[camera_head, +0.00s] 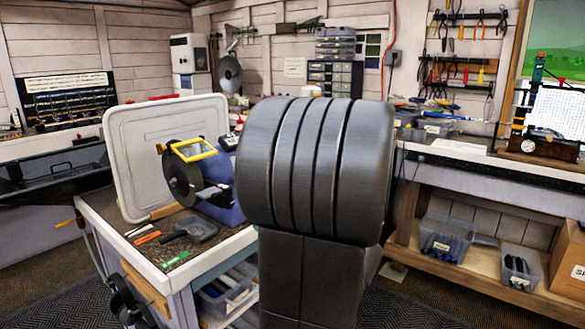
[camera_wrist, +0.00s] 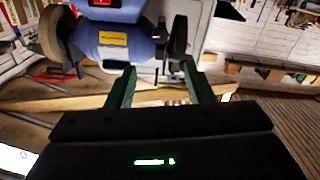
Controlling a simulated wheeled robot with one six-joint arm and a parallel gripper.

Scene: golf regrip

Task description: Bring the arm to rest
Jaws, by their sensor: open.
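My gripper (camera_wrist: 160,88) shows in the wrist view with its two dark green fingers spread apart. Nothing is between the fingertips. Beyond them is a blue bench grinder (camera_wrist: 125,42) with a yellow label, and it looks clear of the fingers. In the head view my own dark grey arm link fills the centre and hides what lies behind it. My gripper does not show in the head view.
The grinder (camera_head: 222,200) stands on a workbench (camera_head: 150,270) at left, before an upright pale panel (camera_head: 125,150). A small dustpan-like tray (camera_head: 195,230) lies there. A long bench (camera_head: 500,170) with bins (camera_head: 445,235) below is at right. Dark floor is open in front.

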